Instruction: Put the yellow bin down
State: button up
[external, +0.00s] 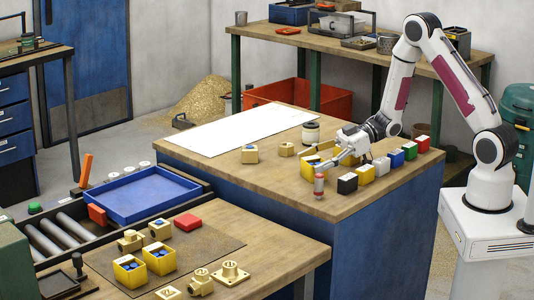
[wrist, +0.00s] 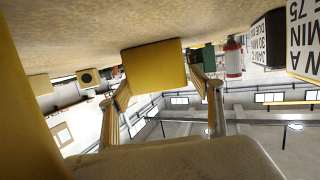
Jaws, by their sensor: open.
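A yellow bin (external: 308,168) stands on the wooden top of the blue bench, partly hidden by my gripper in the external view. My gripper (external: 333,160) is low over the bench beside it, with the jaws open. In the wrist view, which is upside down, the yellow bin (wrist: 155,66) sits between my two spread fingertips and meets the bench top (wrist: 90,30). I cannot tell whether either finger touches it. Two other yellow bins (external: 130,270) with blue pieces inside stand on the front table.
A red-and-white cylinder (external: 319,186) stands just in front of my gripper. A row of small coloured boxes (external: 381,166) runs to the right. Brass blocks (external: 250,154) and a jar (external: 311,132) stand behind left. A white sheet (external: 240,130) lies clear at the back left.

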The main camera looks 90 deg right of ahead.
jog(key=shift+r, duration=0.15)
jog(key=shift+v, duration=1.05)
jog(key=shift+s+d+r, duration=0.2)
jog(key=shift+s+r, duration=0.25)
jog(key=shift+r, duration=0.05)
notch_tip(320, 180, up, 6)
jog(key=shift+r, duration=0.1)
